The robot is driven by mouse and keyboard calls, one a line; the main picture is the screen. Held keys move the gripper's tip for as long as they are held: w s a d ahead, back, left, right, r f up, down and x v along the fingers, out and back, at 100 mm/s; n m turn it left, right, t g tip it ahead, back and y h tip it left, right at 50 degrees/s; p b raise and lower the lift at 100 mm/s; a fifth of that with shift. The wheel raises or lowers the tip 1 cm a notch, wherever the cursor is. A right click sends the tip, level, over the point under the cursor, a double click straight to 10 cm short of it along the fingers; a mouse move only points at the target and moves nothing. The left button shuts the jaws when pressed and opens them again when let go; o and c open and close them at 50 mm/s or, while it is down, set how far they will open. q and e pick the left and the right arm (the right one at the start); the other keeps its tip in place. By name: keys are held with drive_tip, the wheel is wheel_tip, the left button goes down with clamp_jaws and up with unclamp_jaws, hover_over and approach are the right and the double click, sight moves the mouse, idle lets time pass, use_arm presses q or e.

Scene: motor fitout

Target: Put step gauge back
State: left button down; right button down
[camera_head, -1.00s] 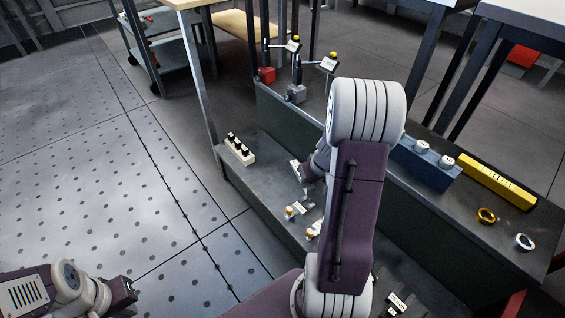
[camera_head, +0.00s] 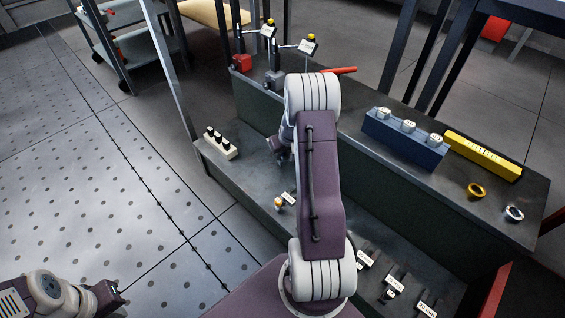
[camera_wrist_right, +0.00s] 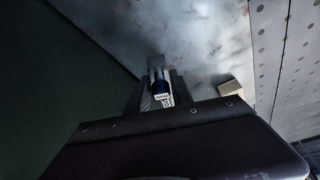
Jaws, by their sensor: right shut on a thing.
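My right gripper (camera_wrist_right: 159,88) is low over the front step of the bench, mostly hidden by my own arm in the head view (camera_head: 281,156). In the right wrist view it is shut on a small dark piece with a white printed label (camera_wrist_right: 162,97). I cannot tell for sure that this piece is the step gauge. My left gripper (camera_head: 118,299) is at the lower left, over the floor, away from the bench; its jaw opening is not clear.
A cream block with black pegs (camera_head: 220,146) stands left on the lower step. Small labelled pieces (camera_head: 289,197) sit nearby, with others (camera_head: 427,307) at front right. The upper shelf holds a blue block (camera_head: 392,139), a yellow bar (camera_head: 483,156) and two rings (camera_head: 476,190).

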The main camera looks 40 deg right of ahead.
sight(283, 160)
wheel_tip(283, 160, down, 4)
drive_tip(key=b, duration=0.4)
drive_tip(key=shift+w+f, duration=0.1)
drive_tip(key=shift+f, duration=0.05)
drive_tip(key=shift+r, duration=0.25)
drive_tip(key=shift+f, duration=0.2)
drive_tip(key=c, duration=1.1)
unclamp_jaws()
drive_tip(key=shift+r, duration=0.1)
